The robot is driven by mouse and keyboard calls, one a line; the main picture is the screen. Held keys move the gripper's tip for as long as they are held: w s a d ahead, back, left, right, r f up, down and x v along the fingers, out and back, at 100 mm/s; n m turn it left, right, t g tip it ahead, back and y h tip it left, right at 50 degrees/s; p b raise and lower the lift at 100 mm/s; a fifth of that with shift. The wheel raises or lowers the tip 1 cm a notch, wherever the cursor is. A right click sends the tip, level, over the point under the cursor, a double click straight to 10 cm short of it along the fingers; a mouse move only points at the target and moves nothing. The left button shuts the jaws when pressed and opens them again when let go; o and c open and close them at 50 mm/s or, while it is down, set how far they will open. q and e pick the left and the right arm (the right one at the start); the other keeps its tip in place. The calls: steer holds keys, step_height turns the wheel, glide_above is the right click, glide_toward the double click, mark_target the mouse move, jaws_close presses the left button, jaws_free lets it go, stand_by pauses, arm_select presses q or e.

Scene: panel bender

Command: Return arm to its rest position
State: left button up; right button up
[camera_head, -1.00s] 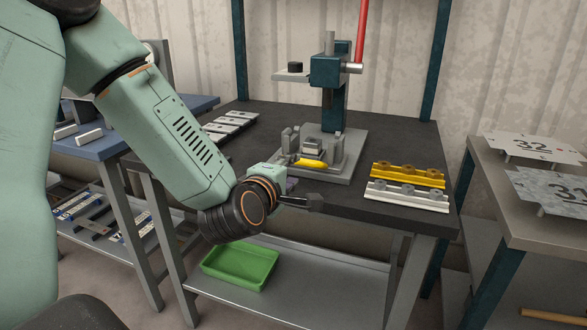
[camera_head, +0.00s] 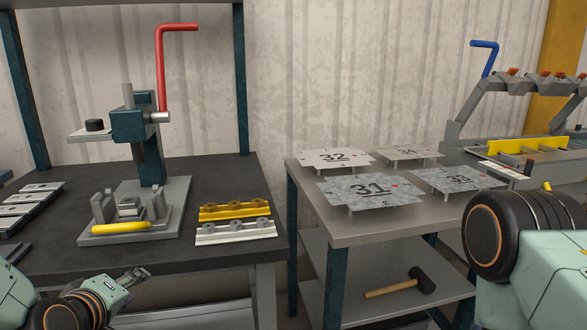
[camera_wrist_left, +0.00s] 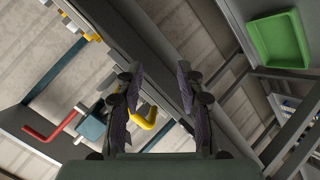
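My left arm comes in at the lower left of the head view, in front of the dark bench. Its left gripper (camera_head: 133,277) is small and partly seen there. In the left wrist view the fingers of the left gripper (camera_wrist_left: 157,80) stand apart with nothing held between them. A yellow handle (camera_wrist_left: 146,119) shows beyond the fingers, apart from them. My right arm (camera_head: 505,240) shows at the lower right of the head view, beside the grey table; its gripper is not in view.
A lever press with a red handle (camera_head: 160,70) stands on the dark bench (camera_head: 235,172). Yellow and white rails (camera_head: 235,222) lie near its right edge. The grey table (camera_head: 350,230) holds several numbered plates, with a hammer (camera_head: 405,284) below. A green tray (camera_wrist_left: 277,38) shows in the wrist view.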

arm_select(q)
steer(key=s+d+f+m+g+h, duration=0.1)
steer(key=s+d+f+m+g, duration=0.2)
steer(key=s+f, duration=0.4)
steer(key=s+d+f+m+g, duration=0.25)
steer(key=s+f+m, duration=0.25)
steer(key=f, duration=0.5)
steer(key=s+f+m+g, duration=0.1)
steer(key=s+f+g, duration=0.1)
steer(key=s, duration=0.4)
steer(key=s+d+f+m+g, duration=0.1)
steer(key=s+f+g, duration=0.1)
steer(key=s+f, duration=0.2)
steer(key=s+f+m+g, duration=0.1)
steer(key=s+f, duration=0.3)
steer(key=s, duration=0.5)
steer(key=shift+s+d+g, duration=0.15)
steer(key=shift+g, duration=0.7)
